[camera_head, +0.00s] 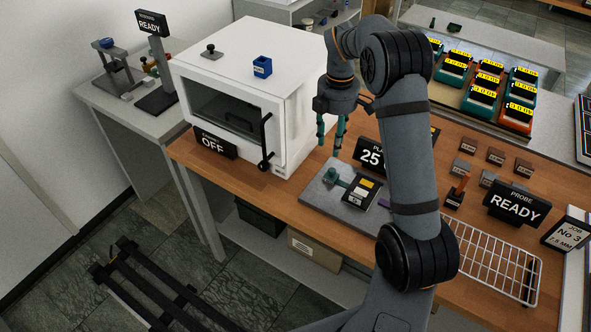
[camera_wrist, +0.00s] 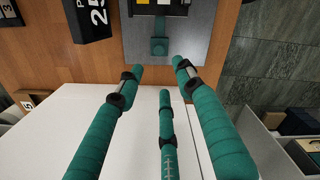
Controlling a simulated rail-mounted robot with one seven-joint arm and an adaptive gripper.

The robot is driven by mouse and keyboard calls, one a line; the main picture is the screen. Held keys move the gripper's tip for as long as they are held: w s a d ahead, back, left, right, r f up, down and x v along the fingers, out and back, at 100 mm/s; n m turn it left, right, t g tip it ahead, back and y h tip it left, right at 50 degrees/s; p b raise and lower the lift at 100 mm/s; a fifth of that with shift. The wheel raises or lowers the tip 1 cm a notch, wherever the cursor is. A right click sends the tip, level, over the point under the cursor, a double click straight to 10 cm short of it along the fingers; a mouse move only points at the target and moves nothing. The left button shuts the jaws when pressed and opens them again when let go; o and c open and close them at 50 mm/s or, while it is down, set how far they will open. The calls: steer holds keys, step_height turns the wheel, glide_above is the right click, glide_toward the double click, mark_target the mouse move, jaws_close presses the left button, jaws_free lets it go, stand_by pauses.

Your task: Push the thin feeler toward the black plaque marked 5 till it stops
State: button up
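My gripper (camera_head: 329,148) has green fingers, spread apart with nothing between them. It hangs in front of the white oven's right side, above the grey plate (camera_head: 318,199). In the wrist view my gripper (camera_wrist: 158,70) points toward the green knob (camera_wrist: 159,46) on that plate; the knob also shows in the head view (camera_head: 331,174).
The white oven (camera_head: 235,60) stands left of my gripper. A black sign reading 25 (camera_head: 371,156) stands close behind the plate. Small brown blocks (camera_head: 495,156), a READY sign (camera_head: 515,205) and a wire rack (camera_head: 490,262) are at the right.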

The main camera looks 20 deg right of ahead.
mark_target(330, 169)
steer(key=f, duration=0.3)
steer(key=f+p, duration=0.1)
steer(key=f, duration=0.6)
steer(key=shift+s+d+f, duration=0.15)
steer(key=shift+s+d, duration=0.05)
steer(key=shift+d, duration=0.15)
steer(key=shift+c, duration=0.9)
steer(key=c, duration=0.7)
steer(key=shift+o, duration=0.2)
steer(key=shift+w+a, duration=0.15)
steer(key=shift+w, duration=0.1)
steer(key=o, duration=0.8)
